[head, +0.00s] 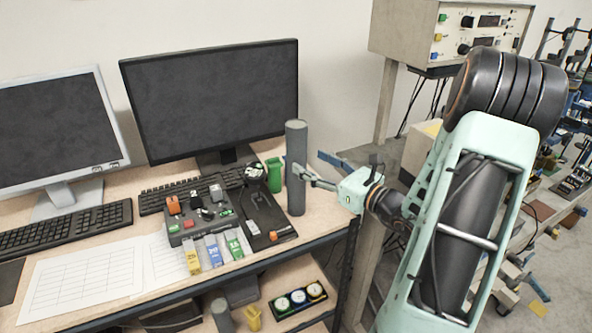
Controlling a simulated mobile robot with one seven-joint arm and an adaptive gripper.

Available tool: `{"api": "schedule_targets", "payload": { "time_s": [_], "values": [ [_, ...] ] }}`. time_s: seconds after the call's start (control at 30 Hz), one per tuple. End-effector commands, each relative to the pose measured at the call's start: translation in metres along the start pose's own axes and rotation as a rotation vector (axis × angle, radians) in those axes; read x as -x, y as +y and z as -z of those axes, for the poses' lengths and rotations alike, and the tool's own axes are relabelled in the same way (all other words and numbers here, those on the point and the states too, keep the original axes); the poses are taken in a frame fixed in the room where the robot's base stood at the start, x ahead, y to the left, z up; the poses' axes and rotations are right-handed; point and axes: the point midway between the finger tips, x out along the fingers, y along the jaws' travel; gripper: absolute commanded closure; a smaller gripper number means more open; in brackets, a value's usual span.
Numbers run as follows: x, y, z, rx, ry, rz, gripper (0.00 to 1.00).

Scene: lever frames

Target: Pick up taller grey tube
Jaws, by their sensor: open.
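The taller grey tube (296,150) stands upright on the wooden desk, right of the dark monitor. My gripper (299,177) comes from the right with its fingers level at about the tube's middle height. It is open, and its fingertips overlap the tube's right side in the head view. I cannot tell whether they touch it. A shorter grey tube (222,316) shows at the bottom, on the lower shelf, beside a yellow object.
A green container (274,175) stands close left of the tall tube. A black tray (265,215) and a grey box of small parts (200,211) lie left of it. The monitor (212,100) stands behind. The desk's right edge is near the tube.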

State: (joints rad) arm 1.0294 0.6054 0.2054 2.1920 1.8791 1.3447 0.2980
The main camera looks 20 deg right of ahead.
Motion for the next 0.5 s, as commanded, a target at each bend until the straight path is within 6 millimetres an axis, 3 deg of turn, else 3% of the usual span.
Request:
{"api": "schedule_targets", "payload": {
  "time_s": [0.5],
  "values": [
    [-0.055, 0.007, 0.002, 0.001, 0.0, -0.001, 0.41]
  ]
}}
